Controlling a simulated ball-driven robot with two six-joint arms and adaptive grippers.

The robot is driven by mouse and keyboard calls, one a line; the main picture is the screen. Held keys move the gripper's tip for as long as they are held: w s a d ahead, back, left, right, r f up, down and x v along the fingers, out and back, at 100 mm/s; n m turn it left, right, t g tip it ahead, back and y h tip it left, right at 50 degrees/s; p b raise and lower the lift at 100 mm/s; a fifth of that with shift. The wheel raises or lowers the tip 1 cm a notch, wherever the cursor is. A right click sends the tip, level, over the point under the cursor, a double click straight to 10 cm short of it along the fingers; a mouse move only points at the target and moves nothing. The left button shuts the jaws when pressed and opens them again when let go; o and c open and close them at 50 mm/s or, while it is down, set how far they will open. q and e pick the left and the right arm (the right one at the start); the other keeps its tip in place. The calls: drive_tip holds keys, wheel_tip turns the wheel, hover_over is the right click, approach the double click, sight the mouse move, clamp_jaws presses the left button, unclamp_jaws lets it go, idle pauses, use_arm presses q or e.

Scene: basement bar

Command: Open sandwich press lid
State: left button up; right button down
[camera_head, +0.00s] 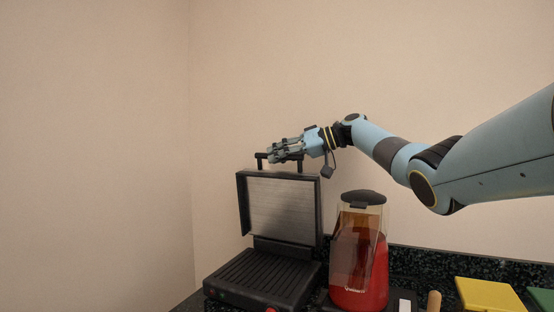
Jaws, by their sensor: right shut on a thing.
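The sandwich press (262,277) stands on the counter at the lower middle, with its dark ridged lower plate showing. Its lid (282,207) is raised to about upright, and the grey inner plate faces me. The black handle (262,157) runs along the lid's top edge. My right gripper (275,151) reaches in from the right and is shut on the handle. The fingers hide part of the handle. My left gripper is not in view.
A red blender (359,275) with a clear jug stands close to the right of the press. A yellow board (488,294) and a green board (543,298) lie farther right. A wall rises behind the counter. The air left of the lid is clear.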

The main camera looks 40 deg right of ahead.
drive_tip(key=shift+f, duration=0.15)
drive_tip(key=c, duration=1.2)
unclamp_jaws()
drive_tip(key=shift+d, duration=0.1)
drive_tip(key=shift+c, duration=0.2)
drive_tip(key=shift+s, duration=0.1)
drive_tip(key=v, duration=1.2)
